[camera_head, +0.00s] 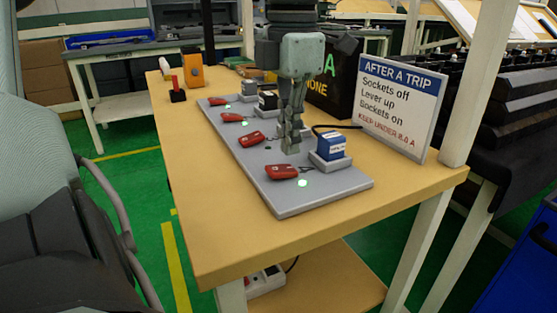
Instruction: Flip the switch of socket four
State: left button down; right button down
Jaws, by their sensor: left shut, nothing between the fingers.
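A grey socket board (335,188) lies along the wooden bench, with red rocker switches in a row on it. The nearest red switch (282,172) has a lit green lamp (303,183) beside it. Farther along are a second red switch (251,139), a third (232,117) and the farthest (217,101), also with green lamps. No socket numbers are readable. My left gripper (291,148) is shut and empty, pointing down over the board beyond the nearest switch and left of a blue plug block (331,146). I cannot tell its exact height. My right gripper is out of view.
A sign (398,95) reading "AFTER A TRIP" and a dark display box (338,85) stand behind the board. An orange device (192,70) is at the bench's far end. The front bench area is clear.

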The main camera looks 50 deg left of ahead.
aim_at(289, 168)
pick_arm(q)
notch_tip(289, 168, up, 4)
jog(key=p, duration=0.2)
jog(key=shift+r+p, duration=0.15)
jog(key=shift+p, duration=0.2)
dwell(0.4)
